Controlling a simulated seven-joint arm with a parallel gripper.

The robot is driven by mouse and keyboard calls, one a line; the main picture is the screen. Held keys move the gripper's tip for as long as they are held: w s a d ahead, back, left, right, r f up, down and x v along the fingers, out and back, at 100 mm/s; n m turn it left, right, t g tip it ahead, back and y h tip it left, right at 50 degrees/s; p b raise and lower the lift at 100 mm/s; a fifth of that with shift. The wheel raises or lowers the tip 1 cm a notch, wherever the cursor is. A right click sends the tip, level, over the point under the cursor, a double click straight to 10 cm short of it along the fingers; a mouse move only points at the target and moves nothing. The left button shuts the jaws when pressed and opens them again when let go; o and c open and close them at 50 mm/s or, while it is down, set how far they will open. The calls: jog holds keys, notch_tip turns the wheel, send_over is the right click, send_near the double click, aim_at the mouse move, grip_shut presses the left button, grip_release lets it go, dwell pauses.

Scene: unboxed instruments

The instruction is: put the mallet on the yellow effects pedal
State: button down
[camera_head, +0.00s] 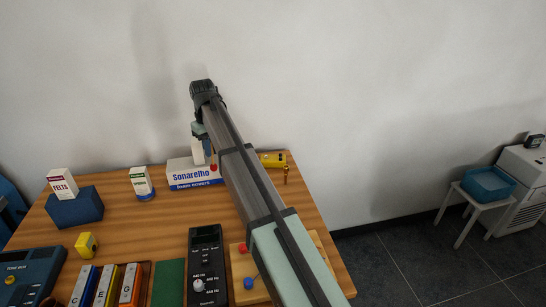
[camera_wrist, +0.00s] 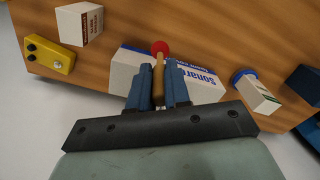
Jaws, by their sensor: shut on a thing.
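My gripper (camera_wrist: 158,90) is shut on the handle of the mallet (camera_wrist: 160,50), which has a red ball head and a wooden stick. In the wrist view the mallet passes in front of the white Sonarelho box (camera_wrist: 205,88). In the head view its red head (camera_head: 213,167) shows before that box, while my arm hides most of the stick. The yellow effects pedal (camera_head: 272,159) lies at the table's back right in the head view, partly behind my arm. It also shows whole at the left of the wrist view (camera_wrist: 50,54), apart from the mallet, its top bare.
The Sonarelho box (camera_head: 188,177) stands left of the pedal. A white box (camera_wrist: 80,22) is beside the pedal in the wrist view.

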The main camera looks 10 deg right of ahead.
jog(key=w+d+r+m, duration=0.1)
jog(key=w+d+m, duration=0.1)
jog(key=w+d, duration=0.45)
jog(key=w+d+r+m, duration=0.1)
jog(key=w+d+m, duration=0.15)
jog(key=d, duration=0.75)
jog(key=w+d+r+m, duration=0.1)
jog(key=w+d+m, duration=0.1)
jog(key=w+d, duration=0.45)
jog(key=shift+s+d+f+m, duration=0.25)
jog(key=shift+f+m, duration=0.15)
jog(key=shift+f, duration=1.35)
jog(key=shift+s+d+f+m, duration=0.25)
jog(key=shift+f+m, duration=0.2)
jog(key=shift+f, duration=1.35)
jog(key=shift+s+d+f+m, duration=0.15)
jog(key=shift+d+f+m, duration=0.2)
jog(key=shift+f, duration=1.4)
jog(key=c, duration=1.5)
grip_release()
jog(key=shift+f, duration=0.15)
jog(key=shift+c, duration=0.2)
jog(key=o, duration=0.4)
jog(key=shift+o, duration=0.2)
